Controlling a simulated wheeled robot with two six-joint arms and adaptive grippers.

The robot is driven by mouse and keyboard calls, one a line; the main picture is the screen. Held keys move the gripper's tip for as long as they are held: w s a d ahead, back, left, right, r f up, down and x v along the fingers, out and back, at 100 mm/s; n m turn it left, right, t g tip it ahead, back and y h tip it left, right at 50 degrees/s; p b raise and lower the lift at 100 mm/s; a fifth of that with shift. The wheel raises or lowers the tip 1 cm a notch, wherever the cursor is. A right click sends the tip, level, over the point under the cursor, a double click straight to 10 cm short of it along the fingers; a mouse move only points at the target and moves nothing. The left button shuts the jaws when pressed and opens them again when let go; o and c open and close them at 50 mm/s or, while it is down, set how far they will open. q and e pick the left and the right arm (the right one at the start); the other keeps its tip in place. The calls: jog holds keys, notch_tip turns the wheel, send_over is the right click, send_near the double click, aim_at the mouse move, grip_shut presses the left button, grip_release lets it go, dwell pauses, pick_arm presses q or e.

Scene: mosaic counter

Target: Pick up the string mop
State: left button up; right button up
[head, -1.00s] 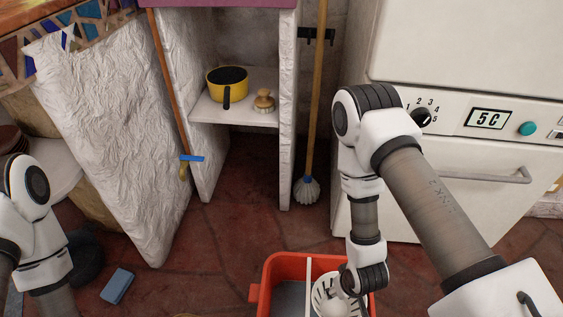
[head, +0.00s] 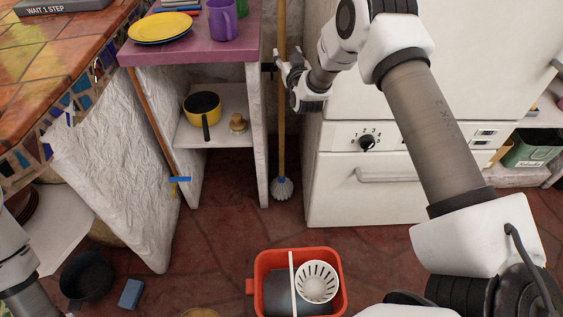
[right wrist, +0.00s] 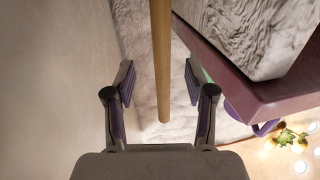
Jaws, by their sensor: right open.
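The string mop stands upright in the gap between the shelf unit and the white appliance. Its wooden handle (head: 281,130) runs up and its grey-white string head (head: 282,188) is on the floor. My right gripper (head: 283,67) is open at the upper handle. In the right wrist view, the handle (right wrist: 161,60) appears between the two spread fingers of my right gripper (right wrist: 160,85), with a gap on both sides. One end of the handle shows there. Only part of my left arm shows at the lower left; its gripper is out of view.
The white appliance (head: 375,190) stands close right of the mop. The purple countertop (head: 195,45) holds yellow plates (head: 160,27) and a purple mug (head: 222,20). A yellow pan (head: 203,104) sits on the shelf below. A red bucket (head: 262,262) stands on the floor.

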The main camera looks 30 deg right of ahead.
aim_at(282, 48)
jog(key=x, duration=0.2)
jog(key=f+x, duration=0.1)
jog(key=x, duration=0.4)
jog(key=shift+w+f+b, duration=0.15)
jog(key=shift+w+b, duration=0.15)
jog(key=shift+b, duration=0.1)
jog(key=shift+c, duration=0.7)
jog(key=shift+a, duration=0.1)
grip_shut()
